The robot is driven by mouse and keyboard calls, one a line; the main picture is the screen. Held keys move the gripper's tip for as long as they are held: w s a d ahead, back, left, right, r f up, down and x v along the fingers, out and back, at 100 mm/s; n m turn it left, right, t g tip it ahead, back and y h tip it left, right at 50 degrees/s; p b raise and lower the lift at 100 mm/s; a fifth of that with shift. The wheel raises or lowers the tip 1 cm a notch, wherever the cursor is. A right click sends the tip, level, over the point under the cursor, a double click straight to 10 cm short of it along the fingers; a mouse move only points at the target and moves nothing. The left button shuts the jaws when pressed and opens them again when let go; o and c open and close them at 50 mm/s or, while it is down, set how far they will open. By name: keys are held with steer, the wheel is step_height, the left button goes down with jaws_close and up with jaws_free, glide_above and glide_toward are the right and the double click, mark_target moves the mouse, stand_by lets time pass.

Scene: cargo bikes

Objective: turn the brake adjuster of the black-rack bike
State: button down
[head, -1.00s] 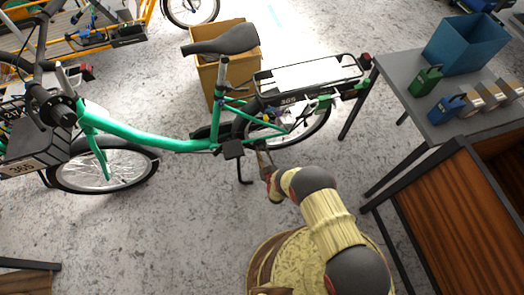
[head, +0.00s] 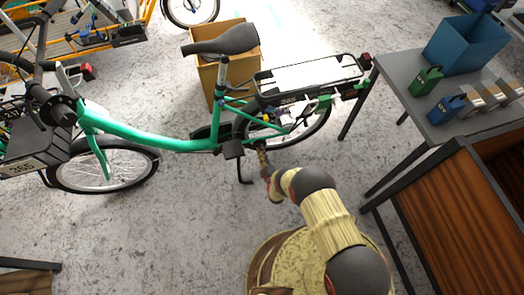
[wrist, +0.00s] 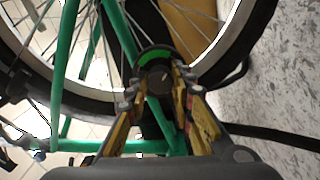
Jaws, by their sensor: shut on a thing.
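The green bike (head: 160,145) stands side-on in the head view, with a black rear rack (head: 262,86) carrying a white top panel. My gripper (head: 262,150) reaches in low at its rear wheel, beside the frame. In the wrist view my gripper (wrist: 166,82) has its two yellow-and-black fingers on either side of a dark round knob, the brake adjuster (wrist: 156,76). The fingers are shut on it. A green and dark ring (wrist: 152,54) shows behind the knob. The knob is too small to make out in the head view.
The rear wheel's tyre (wrist: 247,40) and spokes lie close around my fingers. A grey table (head: 400,75) with a blue bin (head: 465,44) stands at the right, above a wooden cabinet (head: 450,215). A cardboard box (head: 208,75) is behind the bike.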

steer(key=n, duration=1)
steer(key=shift+s+f, duration=0.15)
steer(key=shift+n, duration=0.4)
steer(key=c, duration=1.5)
jaws_free()
steer(key=shift+c, duration=0.2)
steer(key=v, duration=1.1)
steer(key=shift+s, duration=0.35)
steer(key=shift+d, duration=0.15)
